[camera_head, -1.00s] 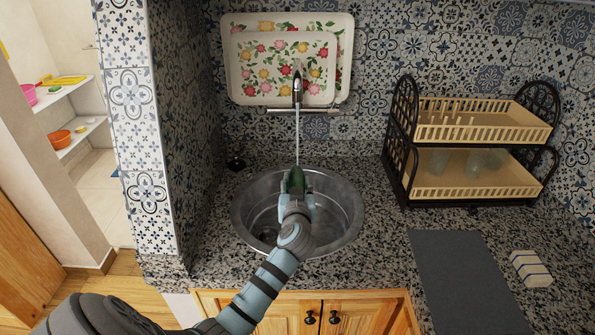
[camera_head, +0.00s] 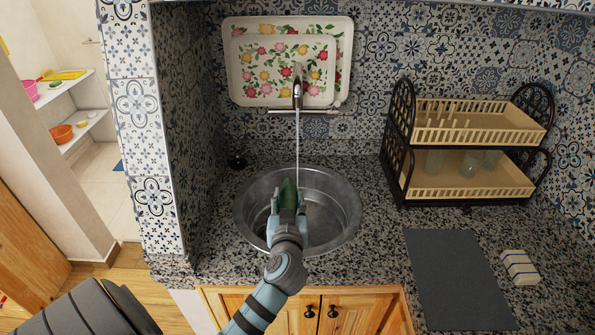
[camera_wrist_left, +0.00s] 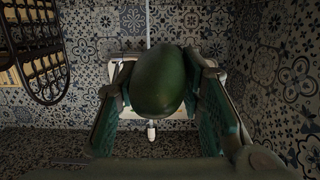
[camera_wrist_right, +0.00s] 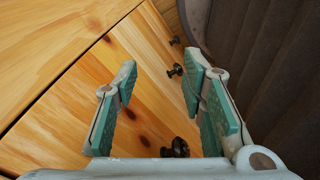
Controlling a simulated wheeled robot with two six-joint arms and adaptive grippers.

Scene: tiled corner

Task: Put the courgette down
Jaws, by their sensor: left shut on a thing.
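The courgette (camera_head: 288,193) is dark green and held over the round metal sink in the head view. My left gripper (camera_head: 287,205) is shut on it, with its end pointing away from me. In the left wrist view the courgette (camera_wrist_left: 158,80) fills the space between the two finger pads (camera_wrist_left: 160,95). It sits just left of the running water stream (camera_head: 297,150) in the head view. My right gripper (camera_wrist_right: 160,90) shows only in the right wrist view; it is open and empty in front of wooden cabinet doors (camera_wrist_right: 130,80).
The sink (camera_head: 335,235) is set in a speckled counter. A tap (camera_head: 297,92) runs above it. Right of it are a two-tier dish rack (camera_head: 470,190) with glasses, a bare dark grey mat (camera_head: 458,280) and a striped sponge (camera_head: 520,267). Flowered trays (camera_head: 250,75) lean at the back.

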